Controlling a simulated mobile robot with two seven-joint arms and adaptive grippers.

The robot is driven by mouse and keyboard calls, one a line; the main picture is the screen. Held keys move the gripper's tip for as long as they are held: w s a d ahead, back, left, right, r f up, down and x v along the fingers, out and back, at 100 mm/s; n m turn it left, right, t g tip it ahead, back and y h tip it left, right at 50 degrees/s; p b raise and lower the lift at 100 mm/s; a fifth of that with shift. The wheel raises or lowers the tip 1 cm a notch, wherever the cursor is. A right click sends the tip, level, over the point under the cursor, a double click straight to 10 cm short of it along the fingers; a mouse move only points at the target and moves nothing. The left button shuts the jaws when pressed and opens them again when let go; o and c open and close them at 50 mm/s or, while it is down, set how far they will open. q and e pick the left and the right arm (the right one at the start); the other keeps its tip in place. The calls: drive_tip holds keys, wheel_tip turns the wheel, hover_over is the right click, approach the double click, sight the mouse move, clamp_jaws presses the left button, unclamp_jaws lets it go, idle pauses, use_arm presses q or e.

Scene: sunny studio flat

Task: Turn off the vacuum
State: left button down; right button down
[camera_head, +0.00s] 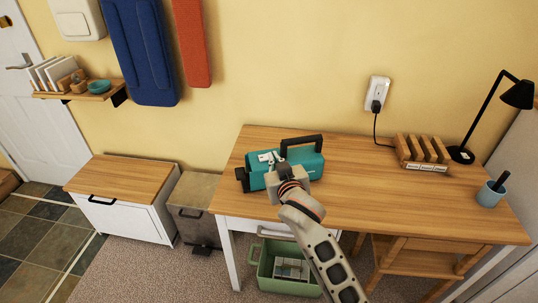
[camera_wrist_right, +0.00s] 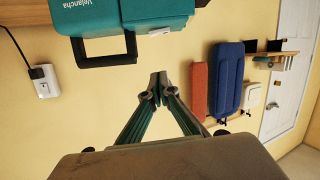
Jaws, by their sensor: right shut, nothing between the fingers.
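The teal handheld vacuum (camera_head: 308,166) lies on the wooden desk, with a black handle on top and a black nozzle end at its left. In the right wrist view the picture is inverted, and the vacuum (camera_wrist_right: 160,12) shows at the top with lettering, its handle and a small pale part on its body. My right gripper (camera_head: 268,158) is in front of the vacuum in the head view and hides part of its body. In the wrist view my right gripper (camera_wrist_right: 158,84) is shut and empty, apart from the vacuum. My left gripper is not in view.
On the desk (camera_head: 400,205) stand a wooden rack (camera_head: 423,150), a black lamp (camera_head: 490,110) and a blue cup (camera_head: 490,194). A cord runs to the wall outlet (camera_head: 377,92). A green bin (camera_head: 285,270) is beneath. The desk's middle right is clear.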

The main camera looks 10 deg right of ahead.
drive_tip(key=b, duration=0.1)
hover_over(265, 157)
drive_tip(key=s, duration=0.2)
drive_tip(key=shift+w+d+f, duration=0.1)
drive_tip(key=shift+d+f, duration=0.1)
drive_tip(key=shift+f, duration=0.4)
drive_tip(key=shift+d+f, duration=0.2)
drive_tip(key=shift+f, duration=0.4)
drive_tip(key=shift+w+d+f, duration=0.1)
drive_tip(key=shift+w+f, duration=0.1)
drive_tip(key=shift+f, duration=1.05)
drive_tip(key=shift+d+f+b, duration=0.1)
drive_tip(key=shift+f+b, duration=0.2)
drive_tip(key=shift+f, duration=0.5)
